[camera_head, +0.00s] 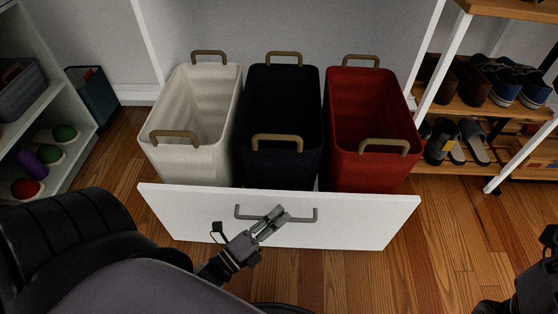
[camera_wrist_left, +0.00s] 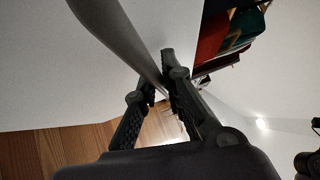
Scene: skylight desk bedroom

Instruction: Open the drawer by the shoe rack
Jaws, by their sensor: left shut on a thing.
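The white drawer front (camera_head: 365,215) stands out ahead of three laundry baskets, near the shoe rack (camera_head: 470,100). Its grey bar handle (camera_head: 303,219) runs across the upper middle of the panel. My left gripper (camera_head: 274,215) is shut on this handle, a little right of its middle. In the left wrist view the handle (camera_wrist_left: 125,40) passes down between the fingers of my left gripper (camera_wrist_left: 165,85). Part of my right arm or gripper (camera_head: 525,285) shows at the lower right, cut off by the frame; its fingers cannot be made out.
A cream basket (camera_head: 195,110), a black basket (camera_head: 280,110) and a red basket (camera_head: 370,115) stand side by side behind the panel. The rack holds several shoes. An open shelf (camera_head: 60,100) stands at left. Wood floor (camera_head: 440,250) is clear right of the drawer.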

